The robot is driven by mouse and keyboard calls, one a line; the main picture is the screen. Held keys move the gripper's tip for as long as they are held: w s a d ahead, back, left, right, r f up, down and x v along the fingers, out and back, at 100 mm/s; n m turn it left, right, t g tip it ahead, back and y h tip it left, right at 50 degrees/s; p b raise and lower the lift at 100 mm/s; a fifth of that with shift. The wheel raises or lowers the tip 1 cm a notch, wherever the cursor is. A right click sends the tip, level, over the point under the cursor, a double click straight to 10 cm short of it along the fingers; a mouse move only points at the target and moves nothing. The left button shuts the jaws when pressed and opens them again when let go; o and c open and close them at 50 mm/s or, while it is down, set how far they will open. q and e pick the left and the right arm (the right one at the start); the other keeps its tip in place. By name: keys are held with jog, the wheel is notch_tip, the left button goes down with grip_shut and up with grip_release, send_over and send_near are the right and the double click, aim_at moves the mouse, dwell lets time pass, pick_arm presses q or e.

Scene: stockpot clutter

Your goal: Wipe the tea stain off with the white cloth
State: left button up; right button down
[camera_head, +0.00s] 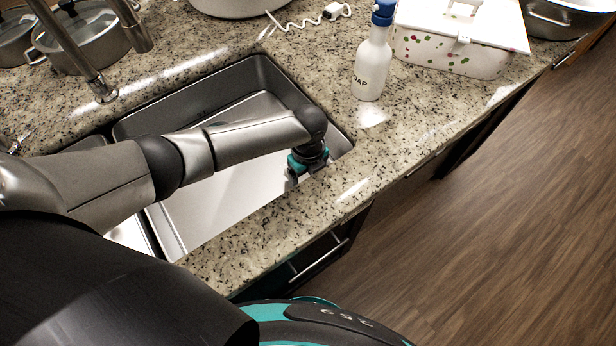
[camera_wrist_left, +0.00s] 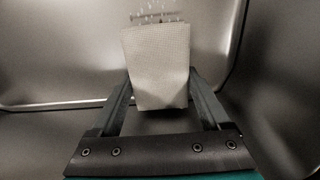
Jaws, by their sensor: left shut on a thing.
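My left gripper (camera_head: 306,172) reaches down into the right end of the metal sink (camera_head: 215,200), close to its front wall. In the left wrist view the gripper's two fingers are shut on the white cloth (camera_wrist_left: 157,62), which sits between them as a pale, woven, roughly square piece. The smooth grey metal of the sink surrounds the cloth there. In the head view the arm and gripper hide the cloth. I cannot make out a tea stain in either view. My right gripper is not in view.
A white soap bottle (camera_head: 373,62) with a blue cap stands on the speckled counter (camera_head: 415,120) behind the sink's right corner. A spotted white box (camera_head: 455,50) is beyond it. Lidded pots (camera_head: 88,40) and a faucet (camera_head: 75,45) stand at the left. The counter's front strip is clear.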

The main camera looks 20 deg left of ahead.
pick_arm(q)
jog(key=shift+f+b, duration=0.65)
jog(key=shift+f, duration=0.1)
dwell(0.4)
jog(key=shift+w+a+r+b, duration=0.1)
jog(key=shift+w+a+b, duration=0.15)
jog(key=shift+w+a, duration=0.4)
jog(key=shift+w+a+b, duration=0.2)
jog(key=shift+w+a, duration=0.25)
jog(key=shift+a, duration=0.3)
jog(key=shift+a, duration=0.1)
jog(key=shift+w+a+f+b, duration=0.2)
jog(key=shift+w+a+b, duration=0.5)
jog(key=shift+a, duration=0.15)
jog(key=shift+s, duration=0.1)
